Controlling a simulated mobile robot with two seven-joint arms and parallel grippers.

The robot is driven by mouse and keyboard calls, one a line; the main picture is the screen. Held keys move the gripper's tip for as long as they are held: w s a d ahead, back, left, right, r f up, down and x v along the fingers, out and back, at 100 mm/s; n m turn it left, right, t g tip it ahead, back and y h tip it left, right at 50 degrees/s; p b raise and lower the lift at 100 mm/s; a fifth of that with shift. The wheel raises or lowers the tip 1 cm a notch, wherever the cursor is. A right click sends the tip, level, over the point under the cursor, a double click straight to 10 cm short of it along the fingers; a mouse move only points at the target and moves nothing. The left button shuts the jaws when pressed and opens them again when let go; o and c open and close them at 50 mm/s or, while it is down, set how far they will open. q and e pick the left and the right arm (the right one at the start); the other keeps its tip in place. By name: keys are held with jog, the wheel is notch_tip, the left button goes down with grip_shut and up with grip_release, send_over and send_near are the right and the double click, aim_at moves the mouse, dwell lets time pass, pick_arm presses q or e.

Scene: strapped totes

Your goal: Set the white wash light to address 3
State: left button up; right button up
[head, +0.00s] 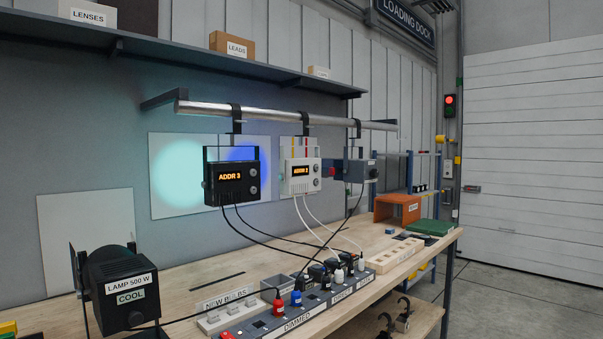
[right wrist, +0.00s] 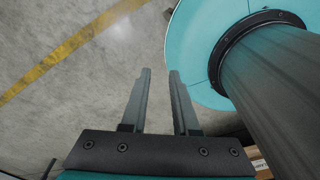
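The white wash light (head: 300,171) hangs from the silver bar (head: 290,114) over the bench, with a small lit display whose digit is too small to read surely; it may be 2. Knobs sit at its right side and white cables drop from it. A black light (head: 231,178) hangs to its left and its display reads ADDR 3. A smaller grey fixture (head: 360,170) hangs to its right. My right gripper (right wrist: 160,72) shows in the right wrist view, open and empty above the floor. Neither gripper shows in the head view.
A black lamp (head: 122,287) labelled LAMP 500 W and COOL stands at the bench's front left. A power strip (head: 300,322) labelled DIMMED, with several plugs, runs along the wooden bench (head: 190,276). A shelf (head: 190,52) overhangs the bar. Concrete floor is clear at right.

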grip_shut()
dwell(1.3)
jog(key=shift+w, duration=0.1)
